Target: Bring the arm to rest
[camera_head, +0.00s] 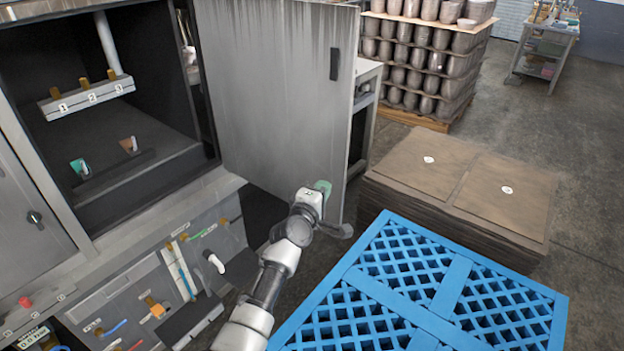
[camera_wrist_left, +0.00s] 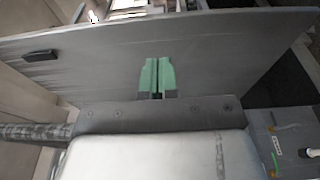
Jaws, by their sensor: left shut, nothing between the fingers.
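My left arm reaches up from the bottom of the head view, and its gripper (camera_head: 322,187) is in front of the lower part of the open grey cabinet door (camera_head: 275,85). In the left wrist view the green fingertips (camera_wrist_left: 157,75) are together with nothing between them. The door (camera_wrist_left: 230,50) fills much of that view behind the fingers. I cannot tell whether the fingertips touch it. My right gripper is in neither view.
The open cabinet (camera_head: 110,160) with a numbered bar (camera_head: 85,98) is at left. A blue pallet (camera_head: 455,290) lies at lower right. Stacked brown sheets (camera_head: 475,190) stand behind it. A loaded pallet of cups (camera_head: 425,60) is at the back. Bare floor shows at right.

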